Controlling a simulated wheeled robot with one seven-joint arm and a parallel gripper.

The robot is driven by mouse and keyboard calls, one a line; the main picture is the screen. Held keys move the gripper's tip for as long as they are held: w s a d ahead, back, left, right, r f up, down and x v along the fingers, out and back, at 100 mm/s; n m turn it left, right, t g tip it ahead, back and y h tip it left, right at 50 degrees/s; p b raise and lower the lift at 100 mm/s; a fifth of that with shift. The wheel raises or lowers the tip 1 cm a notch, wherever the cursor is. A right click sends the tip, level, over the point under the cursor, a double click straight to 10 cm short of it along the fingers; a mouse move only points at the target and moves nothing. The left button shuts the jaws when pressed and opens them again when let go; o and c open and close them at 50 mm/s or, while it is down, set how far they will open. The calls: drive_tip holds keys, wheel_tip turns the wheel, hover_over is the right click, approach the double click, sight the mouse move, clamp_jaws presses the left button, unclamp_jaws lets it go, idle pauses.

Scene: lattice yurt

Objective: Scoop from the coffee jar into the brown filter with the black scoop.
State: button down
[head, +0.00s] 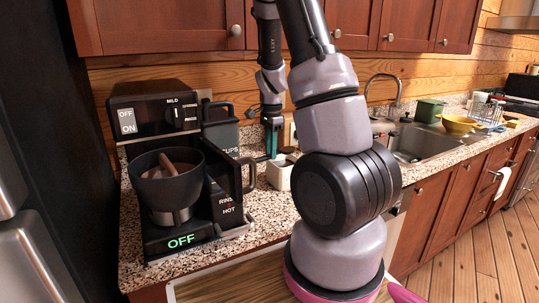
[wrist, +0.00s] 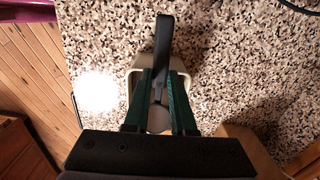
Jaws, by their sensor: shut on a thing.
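My gripper (head: 272,148) has teal fingers and is shut on the black scoop (wrist: 163,42), whose handle sticks out beyond the fingers in the wrist view. Below the fingers is a cream open container (head: 279,175), also in the wrist view (wrist: 134,80). Whether the scoop touches it I cannot tell. A pale round shape shows between the fingers. The brown filter (head: 171,168) sits in a black basket (head: 152,192) on the coffee machine at left, apart from my gripper. No coffee jar can be made out for certain; my arm covers part of the counter.
The coffee machine (head: 137,118) shows OFF and has a black-handled pot (head: 228,172) beside its basket. The sink (head: 412,145), a green mug (head: 429,110) and a yellow bowl (head: 458,125) are at right. Wall cabinets (head: 160,22) hang above the speckled counter.

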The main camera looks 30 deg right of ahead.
drive_tip(key=shift+r, duration=3.05)
